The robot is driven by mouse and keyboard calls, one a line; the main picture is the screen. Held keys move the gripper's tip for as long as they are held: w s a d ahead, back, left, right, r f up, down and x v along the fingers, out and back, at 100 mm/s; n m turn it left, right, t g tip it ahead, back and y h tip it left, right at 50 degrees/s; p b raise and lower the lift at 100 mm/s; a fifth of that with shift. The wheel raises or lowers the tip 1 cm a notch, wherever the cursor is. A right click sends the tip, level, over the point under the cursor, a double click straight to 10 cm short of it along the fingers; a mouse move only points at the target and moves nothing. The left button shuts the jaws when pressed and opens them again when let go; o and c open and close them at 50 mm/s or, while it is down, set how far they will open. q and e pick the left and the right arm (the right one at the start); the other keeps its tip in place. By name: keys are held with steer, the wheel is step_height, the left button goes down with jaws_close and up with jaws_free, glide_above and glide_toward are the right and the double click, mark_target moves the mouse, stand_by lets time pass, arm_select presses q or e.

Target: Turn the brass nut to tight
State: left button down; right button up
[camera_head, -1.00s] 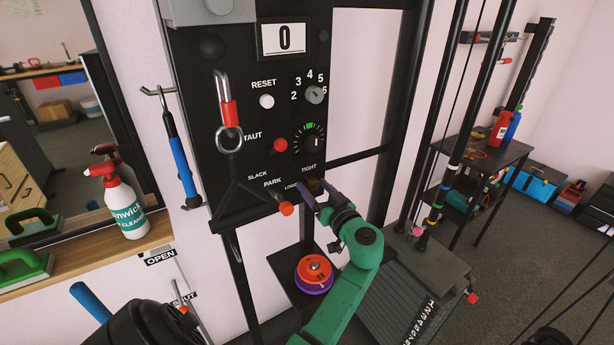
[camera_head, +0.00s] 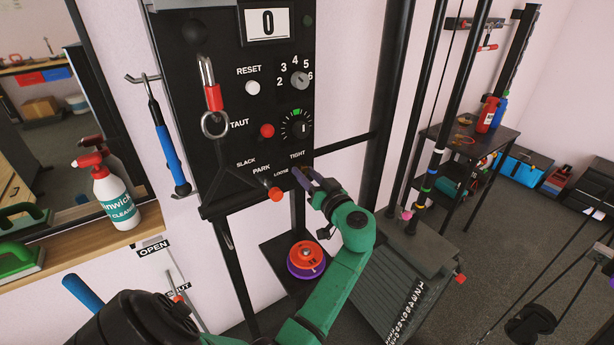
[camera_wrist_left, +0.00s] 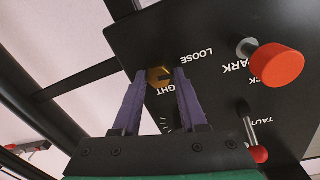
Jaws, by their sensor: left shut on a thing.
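The brass nut (camera_wrist_left: 160,77) sits on the black panel (camera_wrist_left: 215,20), near the LOOSE and TIGHT lettering. A dark mark shows on its face. My left gripper (camera_wrist_left: 160,74) is shut on the nut, with one purple finger on each side of it. In the head view the left gripper (camera_head: 303,177) reaches the panel's lower right, just under the word TIGHT, and its fingers mostly hide the nut there. My right gripper is in neither view.
A red-orange knob (camera_head: 276,194) sticks out close left of the gripper, by PARK; it also shows large in the wrist view (camera_wrist_left: 277,66). An orange and purple disc stack (camera_head: 306,256) stands below.

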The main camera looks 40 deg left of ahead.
arm_select(q)
steer(key=m, duration=0.3)
steer(key=shift+a+b, duration=0.1)
steer(key=shift+b, duration=0.25)
steer(key=m, duration=0.3)
steer(key=shift+r+m, duration=0.1)
steer(key=shift+m, duration=0.2)
steer(key=m+g+p, duration=0.1)
steer(key=m+p, duration=0.1)
steer(key=m, duration=0.2)
steer(key=shift+r, duration=0.1)
steer(key=m+p, duration=0.2)
steer(key=m, duration=0.2)
steer(key=shift+w+p, duration=0.1)
steer(key=shift+p, duration=0.2)
steer(key=shift+m+g, duration=0.3)
steer(key=shift+m, duration=0.1)
